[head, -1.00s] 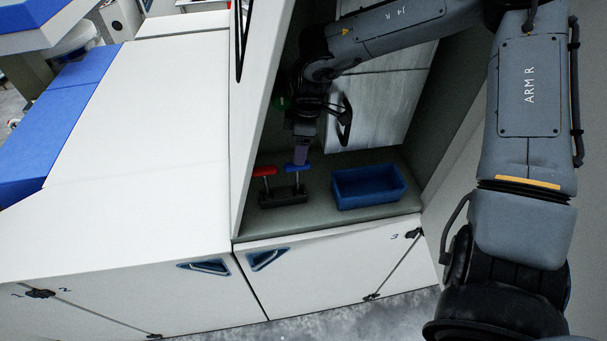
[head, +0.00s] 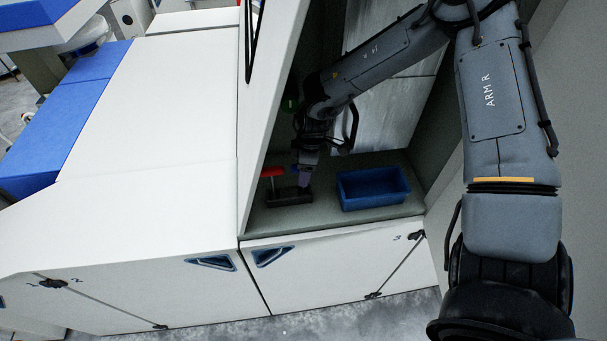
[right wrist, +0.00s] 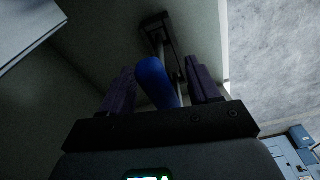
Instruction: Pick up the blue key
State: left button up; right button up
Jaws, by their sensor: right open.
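The blue key is mostly hidden behind my right gripper (head: 305,182) in the head view; only a sliver of blue shows. In the right wrist view the blue key's (right wrist: 154,82) rounded handle lies between the two purple fingers of my right gripper (right wrist: 164,74), which stand apart with gaps on both sides. A dark key holder (head: 286,196) sits on the cabinet shelf, and its dark block shows in the right wrist view (right wrist: 156,24). The red key (head: 271,172) stands in it, left of my gripper. My left gripper is not in view.
An empty-looking blue bin (head: 373,190) stands on the shelf right of the holder. White cabinet doors (head: 335,265) lie below the shelf's front edge.

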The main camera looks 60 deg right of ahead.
jog(key=shift+w+f, duration=0.15)
jog(key=shift+f, duration=0.9)
jog(key=shift+c, duration=0.3)
grip_shut()
